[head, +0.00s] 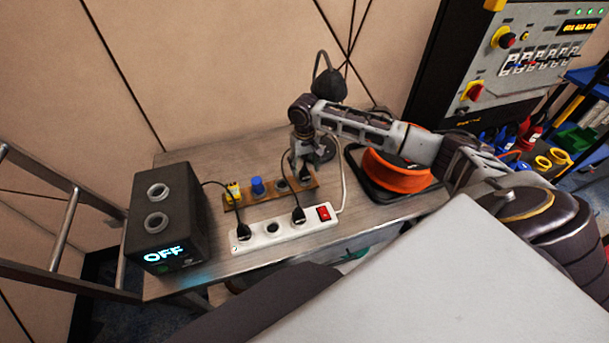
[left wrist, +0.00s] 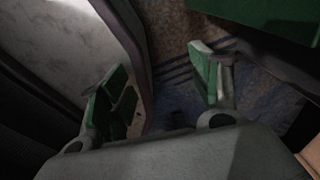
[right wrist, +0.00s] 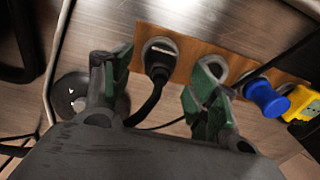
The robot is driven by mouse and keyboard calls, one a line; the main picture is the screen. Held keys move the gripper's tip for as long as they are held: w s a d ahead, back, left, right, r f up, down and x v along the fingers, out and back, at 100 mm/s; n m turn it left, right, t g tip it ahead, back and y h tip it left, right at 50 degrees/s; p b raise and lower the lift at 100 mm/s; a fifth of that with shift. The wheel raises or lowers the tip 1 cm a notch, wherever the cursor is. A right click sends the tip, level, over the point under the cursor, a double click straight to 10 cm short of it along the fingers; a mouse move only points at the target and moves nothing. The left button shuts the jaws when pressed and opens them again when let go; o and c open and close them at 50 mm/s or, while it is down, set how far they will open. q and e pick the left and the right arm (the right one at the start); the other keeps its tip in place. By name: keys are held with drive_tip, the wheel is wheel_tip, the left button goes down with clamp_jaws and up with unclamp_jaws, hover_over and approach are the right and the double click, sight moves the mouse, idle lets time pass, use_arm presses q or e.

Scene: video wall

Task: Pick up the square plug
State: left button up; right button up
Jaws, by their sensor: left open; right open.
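A black plug with a squarish head and a cable stands in the wooden socket board at its right end; it shows in the right wrist view (right wrist: 158,58). My right gripper (head: 304,172) is over that end of the board, and its fingers largely hide the plug in the head view. In the right wrist view the open fingers (right wrist: 160,76) stand on either side of the plug and cable, with gaps. A round blue plug (head: 257,186) and a blocky yellow plug (head: 234,192) are on the same board (head: 270,194). My left gripper (left wrist: 165,85) is open and empty, away from the table.
A white power strip (head: 271,242) with two black plugs lies in front of the board. A black box reading OFF (head: 167,215) stands at left. An orange cable reel (head: 395,172) is at right, under my right arm. A black lamp (head: 328,85) stands behind.

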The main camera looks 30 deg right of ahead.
sight(305, 168)
wheel_tip(305, 168, down, 2)
drive_tip(key=shift+f, duration=0.55)
use_arm(q)
drive_tip(key=shift+w, duration=1)
drive_tip(key=shift+s, duration=0.2)
use_arm(e)
drive_tip(key=shift+c, duration=0.3)
